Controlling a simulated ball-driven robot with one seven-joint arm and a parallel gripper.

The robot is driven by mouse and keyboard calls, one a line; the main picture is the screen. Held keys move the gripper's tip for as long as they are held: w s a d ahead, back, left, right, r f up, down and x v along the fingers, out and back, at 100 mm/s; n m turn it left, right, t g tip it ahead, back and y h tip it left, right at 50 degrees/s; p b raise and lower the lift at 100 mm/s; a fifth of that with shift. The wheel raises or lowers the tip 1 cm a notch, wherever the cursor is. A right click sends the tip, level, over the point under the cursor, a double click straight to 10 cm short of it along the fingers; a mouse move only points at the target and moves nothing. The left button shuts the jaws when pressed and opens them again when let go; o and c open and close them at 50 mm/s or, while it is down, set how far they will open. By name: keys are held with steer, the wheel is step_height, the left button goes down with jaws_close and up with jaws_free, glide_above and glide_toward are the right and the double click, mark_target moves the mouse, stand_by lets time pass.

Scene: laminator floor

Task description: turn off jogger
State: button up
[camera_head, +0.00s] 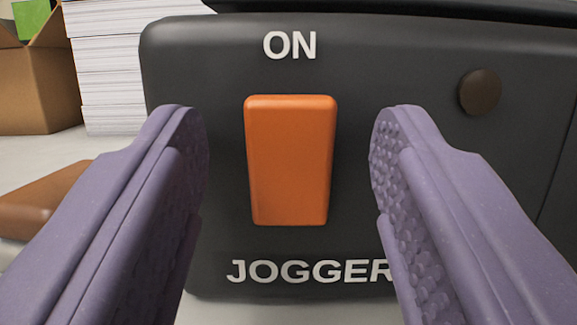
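The jogger (440,50) is a dark grey machine that fills most of the head camera view. On its front is a large orange rocker switch (290,160), with "ON" in white above it and "JOGGER" below. The end of that word is covered by my right finger. My gripper (289,150) is open, with one purple finger on each side of the switch. Nothing is between the fingers except the view of the switch, and they appear apart from it. I cannot tell how far the fingertips are from the machine's face.
A stack of white paper (108,70) stands left of the jogger at the back. A cardboard box (35,85) with something green in it is at the far left. A brown object (45,200) lies at the left, partly behind my finger. A dark round knob (480,92) is on the machine's right.

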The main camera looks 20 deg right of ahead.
steer(key=p+v, duration=0.1)
steer(key=v, duration=0.6)
steer(key=shift+s+a+f, duration=0.15)
steer(key=shift+s, duration=0.2)
